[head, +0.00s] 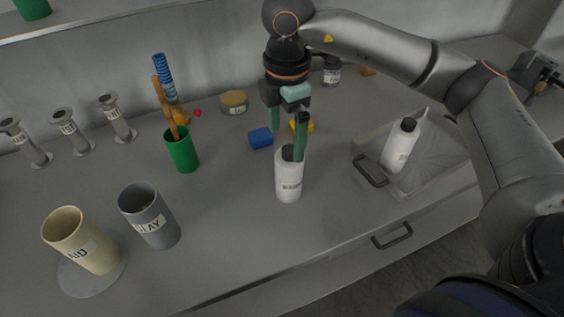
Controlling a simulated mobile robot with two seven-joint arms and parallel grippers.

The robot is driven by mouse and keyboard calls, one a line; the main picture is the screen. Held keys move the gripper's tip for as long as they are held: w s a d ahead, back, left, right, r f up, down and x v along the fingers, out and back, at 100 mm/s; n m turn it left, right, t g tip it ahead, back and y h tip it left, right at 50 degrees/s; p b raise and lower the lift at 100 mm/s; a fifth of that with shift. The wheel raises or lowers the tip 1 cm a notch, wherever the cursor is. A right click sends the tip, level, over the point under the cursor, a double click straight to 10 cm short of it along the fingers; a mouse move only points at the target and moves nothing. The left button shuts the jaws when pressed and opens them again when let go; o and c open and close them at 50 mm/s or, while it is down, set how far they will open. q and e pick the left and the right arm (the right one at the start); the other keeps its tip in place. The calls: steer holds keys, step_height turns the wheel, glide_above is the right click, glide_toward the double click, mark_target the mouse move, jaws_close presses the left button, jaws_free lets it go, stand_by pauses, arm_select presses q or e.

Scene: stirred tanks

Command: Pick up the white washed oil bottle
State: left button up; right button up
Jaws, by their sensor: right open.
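A white bottle (288,183) with a dark cap and a small printed label stands upright on the grey counter, near the middle of the head view. My right gripper (287,146) is above it, pointing down, with its green fingers apart. One finger overlaps the bottle's top right side in the picture; I cannot tell whether it touches. A second white bottle (401,146) with a black cap stands in a grey tray (436,164) at the right. My left gripper is not in view.
A green cup (182,150) holds tall items. A blue block (260,138) lies behind the bottle. The counter in front of the bottle is clear.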

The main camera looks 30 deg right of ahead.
mark_target(288, 151)
steer(key=f, duration=0.5)
steer(key=shift+s+f+p, duration=0.25)
steer(key=shift+s+p, duration=0.05)
steer(key=f, duration=0.3)
steer(key=f+p, duration=0.1)
steer(key=shift+w+d+f, duration=0.1)
steer(key=shift+d+f, duration=0.25)
steer(key=shift+f, duration=0.6)
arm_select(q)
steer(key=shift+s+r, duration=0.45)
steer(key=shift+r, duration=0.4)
arm_select(e)
steer(key=shift+r, duration=0.1)
jaws_close()
